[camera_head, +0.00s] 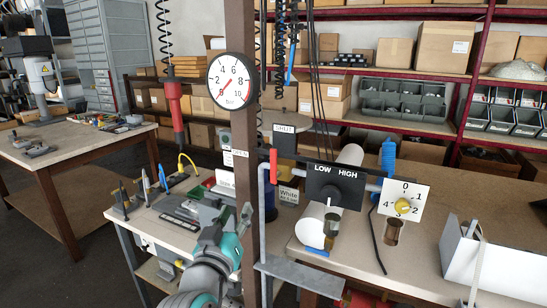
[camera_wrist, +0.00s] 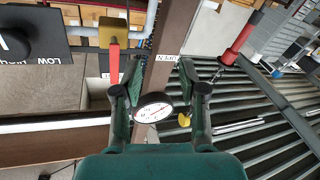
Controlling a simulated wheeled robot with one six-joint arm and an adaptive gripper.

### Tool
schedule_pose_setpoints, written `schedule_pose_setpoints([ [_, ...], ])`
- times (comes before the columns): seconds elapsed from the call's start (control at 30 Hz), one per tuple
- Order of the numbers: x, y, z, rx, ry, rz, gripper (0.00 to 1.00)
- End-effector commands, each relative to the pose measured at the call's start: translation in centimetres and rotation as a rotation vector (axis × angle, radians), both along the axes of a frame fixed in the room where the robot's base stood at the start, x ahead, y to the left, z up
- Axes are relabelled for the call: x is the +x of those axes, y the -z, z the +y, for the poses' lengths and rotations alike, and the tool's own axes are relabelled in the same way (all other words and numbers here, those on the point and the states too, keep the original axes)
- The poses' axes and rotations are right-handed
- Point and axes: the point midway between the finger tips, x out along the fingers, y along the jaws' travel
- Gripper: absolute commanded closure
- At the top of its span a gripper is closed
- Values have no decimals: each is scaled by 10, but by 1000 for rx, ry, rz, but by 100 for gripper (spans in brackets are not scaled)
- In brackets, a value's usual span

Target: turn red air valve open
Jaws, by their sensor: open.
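The red valve lever (camera_head: 273,166) is upright below the SHUT sign (camera_head: 284,128) in the head view, just right of the brown post. The OPEN sign (camera_wrist: 167,58) is on the post in the wrist view, which shows the scene upside down. There the red lever (camera_wrist: 114,62) lies outside my left-hand finger, with its brass-coloured body (camera_wrist: 113,36) above. My gripper (camera_wrist: 158,82) is open and empty, with the post showing between its fingers. Whether a finger touches the lever cannot be told. In the head view my arm comes from below, left of the post.
A round gauge (camera_head: 233,81) is on the post. A black LOW/HIGH panel (camera_head: 337,187) and a white dial plate (camera_head: 404,199) stand right of the lever. A grey pipe (camera_head: 262,205) runs beside the post. A red hanging tool (camera_head: 174,105) is at the left.

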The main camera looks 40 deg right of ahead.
Motion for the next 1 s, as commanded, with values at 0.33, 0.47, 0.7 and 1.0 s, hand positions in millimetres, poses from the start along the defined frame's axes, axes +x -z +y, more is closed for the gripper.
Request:
schedule_pose_setpoints([
  [0.33, -25, -92, -13, 167, 233, -178, 58],
  [0.47, -30, -102, -15, 198, 267, -204, 58],
  [0.7, -27, -105, -32, 206, 281, -211, 58],
  [1.0, -9, -105, -82, 205, 281, -210, 58],
])
